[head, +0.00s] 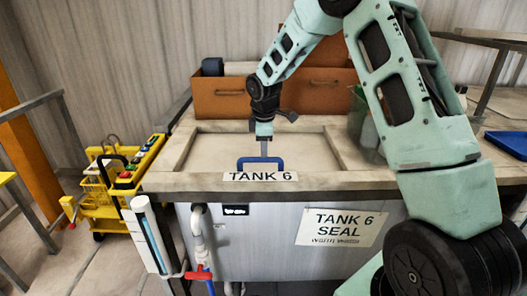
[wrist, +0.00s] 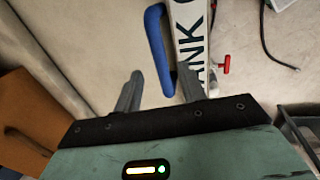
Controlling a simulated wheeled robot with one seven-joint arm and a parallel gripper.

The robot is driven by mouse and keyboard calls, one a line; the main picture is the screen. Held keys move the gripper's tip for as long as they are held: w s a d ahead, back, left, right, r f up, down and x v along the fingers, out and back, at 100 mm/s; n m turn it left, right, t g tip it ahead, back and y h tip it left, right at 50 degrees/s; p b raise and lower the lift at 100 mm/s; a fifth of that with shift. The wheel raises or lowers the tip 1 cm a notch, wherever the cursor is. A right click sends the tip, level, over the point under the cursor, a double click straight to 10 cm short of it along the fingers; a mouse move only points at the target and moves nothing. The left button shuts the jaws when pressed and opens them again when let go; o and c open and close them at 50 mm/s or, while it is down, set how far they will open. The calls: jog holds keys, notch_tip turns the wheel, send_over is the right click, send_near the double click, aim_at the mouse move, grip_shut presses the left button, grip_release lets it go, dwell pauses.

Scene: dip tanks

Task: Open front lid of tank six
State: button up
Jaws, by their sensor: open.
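Tank six (head: 260,250) stands in front of me, with a "TANK 6" label on its front edge and a "TANK 6 SEAL" sign on its front wall. Its front lid (head: 215,152) is a pale flat panel lying closed in the top. A blue bar handle (head: 245,163) sits at the lid's front edge. My gripper (head: 264,153) points down just over the handle. In the wrist view my gripper (wrist: 160,72) is open, and the blue handle (wrist: 155,35) shows between and beyond its two fingers. I cannot tell whether a finger touches it.
Brown boxes (head: 222,98) stand on the back of the tank top. A green container (head: 361,120) is at right, partly behind my arm. A red-handled valve and pipes (head: 198,273) are on the front. A yellow cart (head: 105,200) stands on the floor at left.

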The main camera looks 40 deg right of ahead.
jog(key=shift+w+d+f+p, duration=0.1)
jog(key=shift+w+f+p, duration=0.05)
jog(key=shift+f, duration=0.6)
jog(key=shift+w+d+f+p, duration=0.1)
jog(key=shift+f+p, duration=0.1)
jog(key=shift+f, duration=0.6)
jog(key=shift+w+d+f+p, duration=0.1)
jog(key=shift+w+f+p, duration=0.05)
jog(key=shift+f, duration=0.6)
grip_shut()
